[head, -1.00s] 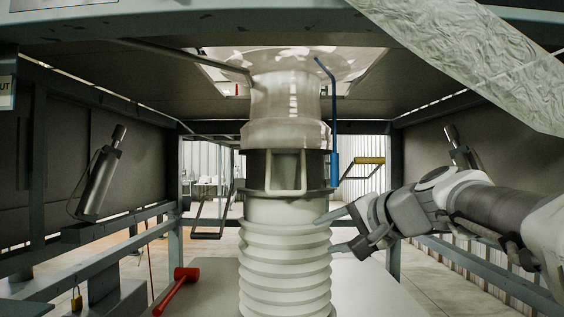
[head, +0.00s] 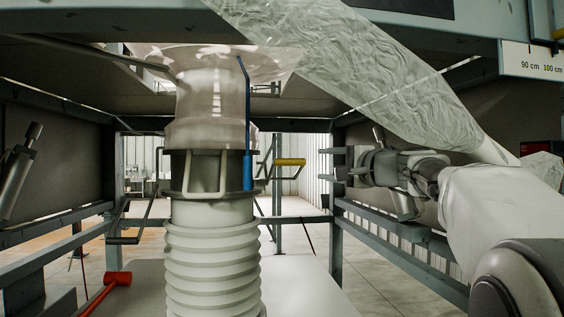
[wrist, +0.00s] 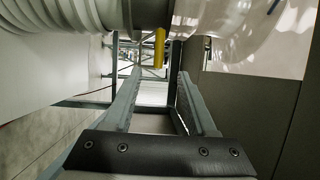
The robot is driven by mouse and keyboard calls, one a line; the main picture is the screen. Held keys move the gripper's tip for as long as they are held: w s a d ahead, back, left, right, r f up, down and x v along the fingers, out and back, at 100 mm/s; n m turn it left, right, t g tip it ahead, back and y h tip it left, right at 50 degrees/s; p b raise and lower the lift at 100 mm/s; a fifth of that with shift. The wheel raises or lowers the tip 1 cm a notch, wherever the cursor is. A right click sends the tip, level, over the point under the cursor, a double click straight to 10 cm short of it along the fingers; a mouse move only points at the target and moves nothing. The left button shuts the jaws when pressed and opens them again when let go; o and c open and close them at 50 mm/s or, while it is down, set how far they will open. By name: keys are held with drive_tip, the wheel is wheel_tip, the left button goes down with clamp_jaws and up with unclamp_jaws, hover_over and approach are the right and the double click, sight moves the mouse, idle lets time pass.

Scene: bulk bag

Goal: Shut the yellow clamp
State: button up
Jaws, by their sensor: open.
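The yellow clamp handle (head: 290,161) sticks out to the right of the spout collar on a thin dark bracket. It also shows in the wrist view (wrist: 159,48), upright in that picture, beyond and between my two fingertips. My gripper (head: 330,164) is open and empty, to the right of the yellow handle in the head view, with its fingers pointing left. It appears apart from the handle. In the wrist view, my gripper (wrist: 160,74) has both fingers spread with a clear gap. The far end of the clamp is hidden behind the collar.
The ribbed white hose (head: 212,262) hangs below the grey collar. A blue lever (head: 246,150) stands beside the spout. A draped clear plastic sleeve (head: 365,75) hangs above my arm. Steel frame posts (head: 337,210) stand behind my gripper. A red mallet (head: 110,285) lies at lower left.

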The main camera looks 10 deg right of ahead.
sight(289, 162)
drive_tip(key=p+x, duration=0.3)
drive_tip(key=x, duration=0.2)
drive_tip(key=p+x, duration=0.3)
drive_tip(key=x, duration=0.2)
drive_tip(key=p+x, duration=0.3)
drive_tip(key=x, duration=0.1)
drive_tip(key=shift+w+a+r, duration=0.25)
drive_tip(key=shift+w+a, duration=0.05)
drive_tip(key=shift+p+x, duration=0.6)
drive_tip(key=shift+x, duration=0.5)
drive_tip(key=shift+f, duration=0.2)
clamp_jaws()
